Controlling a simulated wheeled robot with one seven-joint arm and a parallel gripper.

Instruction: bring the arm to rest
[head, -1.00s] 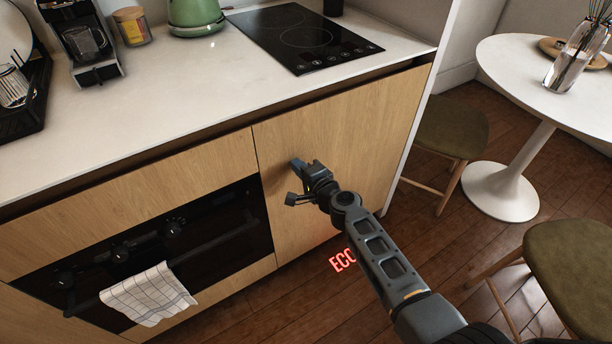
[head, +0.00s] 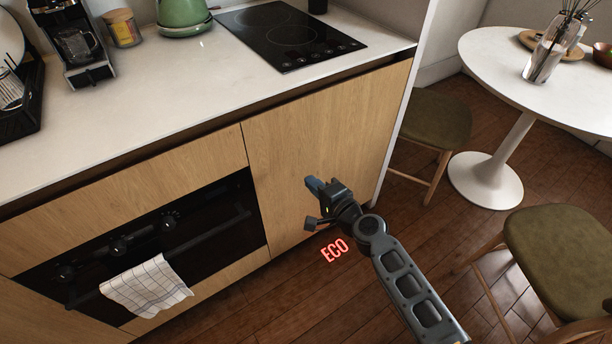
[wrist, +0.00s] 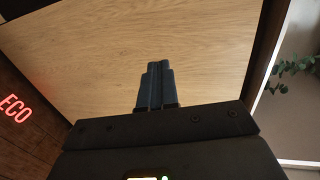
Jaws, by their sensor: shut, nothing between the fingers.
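My gripper (head: 312,186) is in front of the wooden cabinet door (head: 325,125) to the right of the oven. In the wrist view its blue fingers (wrist: 156,84) are together with nothing between them. The door's wood panel (wrist: 150,35) fills most of the space beyond the fingertips. The arm reaches in from the lower right, over the floor. I cannot tell the exact gap between the fingertips and the door.
The black oven (head: 150,240) with a checked towel (head: 147,286) is at the left. The white counter (head: 160,90) holds a cooktop (head: 290,36), a green kettle (head: 183,14) and a coffee maker (head: 75,45). A round table (head: 500,65) and stools (head: 550,250) stand right. Floor between is open.

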